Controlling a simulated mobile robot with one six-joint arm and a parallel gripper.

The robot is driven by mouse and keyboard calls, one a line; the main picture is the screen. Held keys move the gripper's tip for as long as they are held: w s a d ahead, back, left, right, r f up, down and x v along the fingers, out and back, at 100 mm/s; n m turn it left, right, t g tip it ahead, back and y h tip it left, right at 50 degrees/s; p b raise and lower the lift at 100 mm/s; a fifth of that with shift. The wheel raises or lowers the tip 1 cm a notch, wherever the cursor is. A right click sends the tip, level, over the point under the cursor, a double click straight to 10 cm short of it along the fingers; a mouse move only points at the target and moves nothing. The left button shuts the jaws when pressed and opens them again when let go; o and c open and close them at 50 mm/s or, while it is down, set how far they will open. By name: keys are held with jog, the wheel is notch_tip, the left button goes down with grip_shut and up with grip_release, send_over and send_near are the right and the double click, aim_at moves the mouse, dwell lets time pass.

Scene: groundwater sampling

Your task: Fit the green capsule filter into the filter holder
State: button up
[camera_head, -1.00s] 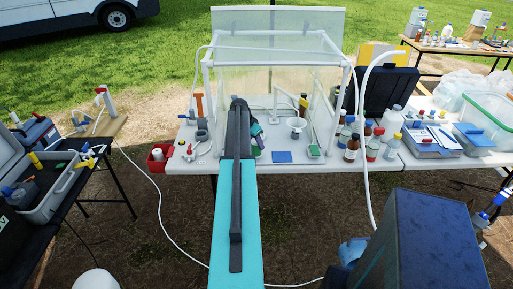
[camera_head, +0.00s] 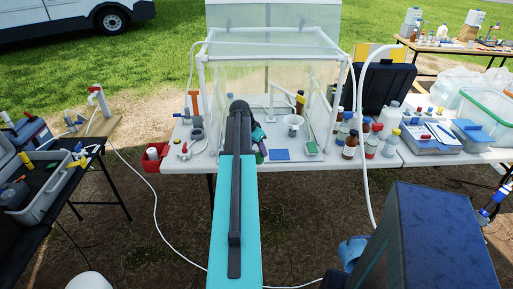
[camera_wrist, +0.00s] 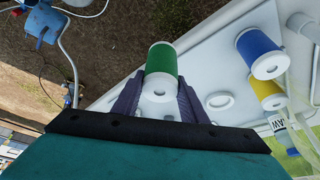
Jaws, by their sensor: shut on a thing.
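The green capsule filter (camera_wrist: 162,62), a green cylinder with white ends, is between the two purple fingers of my gripper (camera_wrist: 158,98) in the wrist view. The fingers are shut on it from both sides, and its far white end points up the picture. A small white ring (camera_wrist: 219,101) sits on the white surface just right of my gripper; I cannot tell whether it is the filter holder.
A blue capsule (camera_wrist: 260,52) and a yellow capsule (camera_wrist: 268,93) stand to the right in the wrist view. In the head view, a white-framed clear enclosure (camera_head: 270,75) rises over the table (camera_head: 330,163).

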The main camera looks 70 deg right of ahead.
aim_at(261, 156)
jog(key=shift+s+a+r+b, duration=0.1)
jog(key=shift+s+a+b, duration=0.1)
jog(key=shift+s+a, duration=0.5)
jog(key=shift+s+a+r+b, duration=0.1)
jog(key=shift+s+a+b, duration=0.25)
jog(key=shift+a, duration=0.6)
jog(key=shift+s+a+r+b, duration=0.1)
jog(key=shift+s+a, duration=0.5)
jog(key=shift+a, duration=0.2)
